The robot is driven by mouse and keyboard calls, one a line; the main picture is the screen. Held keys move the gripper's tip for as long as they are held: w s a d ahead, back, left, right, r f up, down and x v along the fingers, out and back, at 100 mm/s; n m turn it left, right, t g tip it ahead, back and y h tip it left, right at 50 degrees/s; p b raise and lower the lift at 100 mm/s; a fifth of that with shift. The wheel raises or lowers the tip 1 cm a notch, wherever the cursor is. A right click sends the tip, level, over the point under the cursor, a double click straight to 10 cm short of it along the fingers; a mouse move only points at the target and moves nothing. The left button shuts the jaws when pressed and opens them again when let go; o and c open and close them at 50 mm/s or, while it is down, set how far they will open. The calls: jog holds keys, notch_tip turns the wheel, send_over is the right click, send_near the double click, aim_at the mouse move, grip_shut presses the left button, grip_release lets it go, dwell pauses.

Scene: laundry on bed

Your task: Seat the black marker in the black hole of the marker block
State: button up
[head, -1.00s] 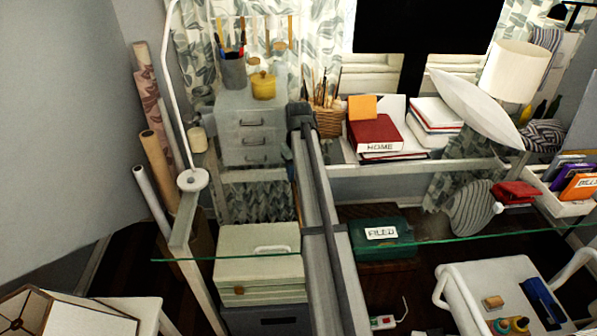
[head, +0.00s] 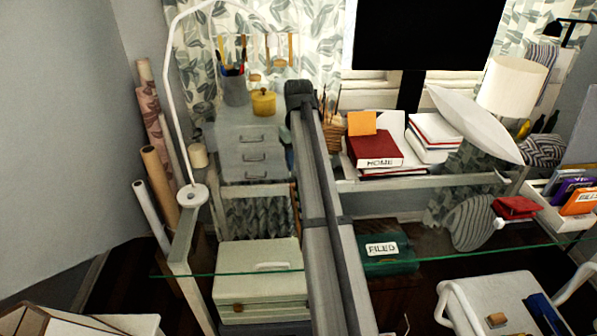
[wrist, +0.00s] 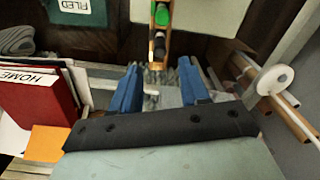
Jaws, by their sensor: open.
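My gripper (wrist: 158,66) shows in the wrist view with its two blue fingers apart and nothing visible between them. Beyond the fingertips is a narrow wooden piece (wrist: 151,48) holding a green part and black parts; it may be the marker block, but its holes cannot be made out. I cannot tell which black part is the marker. In the head view my arm crosses the middle, and the fingers and that wooden piece cannot be made out. A dark grey pen cup (head: 236,92) with several pens stands on the drawer cabinet.
A pale lidded box (head: 258,255) stands left of my arm, and a green FILED box (head: 388,266) right of it. The red HOME book (head: 376,146) lies behind. A glass edge (head: 450,257) crosses the front. A tall lamp (head: 193,196) and paper rolls (head: 160,175) stand left.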

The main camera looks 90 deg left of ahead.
jog(key=shift+r, duration=0.8)
